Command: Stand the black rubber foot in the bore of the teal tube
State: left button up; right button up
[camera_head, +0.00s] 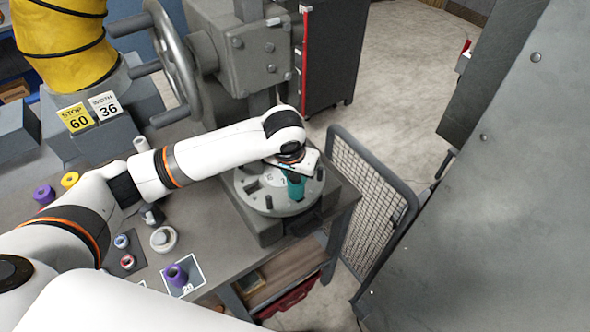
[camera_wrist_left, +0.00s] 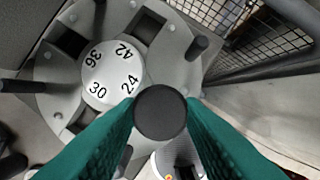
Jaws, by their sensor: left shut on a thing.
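My left gripper (camera_head: 294,190) is over the round grey indexing plate (camera_head: 247,205) at the table's right end. In the left wrist view its two teal fingers (camera_wrist_left: 160,115) are shut on a black round piece, which looks like the black rubber foot (camera_wrist_left: 160,112). The foot's flat round end faces the camera, and the fingertips touch it on both sides. Its far end is hidden, so I cannot tell whether it is above or touching the plate. I cannot make out the teal tube apart from the teal fingers. My right gripper is not in view.
The plate carries dark upright pegs (camera_wrist_left: 197,47), square pockets (camera_wrist_left: 68,40) and a numbered white dial (camera_wrist_left: 112,72). A mesh guard (camera_head: 370,190) stands right of the table.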

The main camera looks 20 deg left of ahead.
pick_arm(q)
jog(key=o, duration=1)
jog(key=shift+o, duration=0.2)
jog(key=b+v, duration=0.2)
jog(key=v, duration=1)
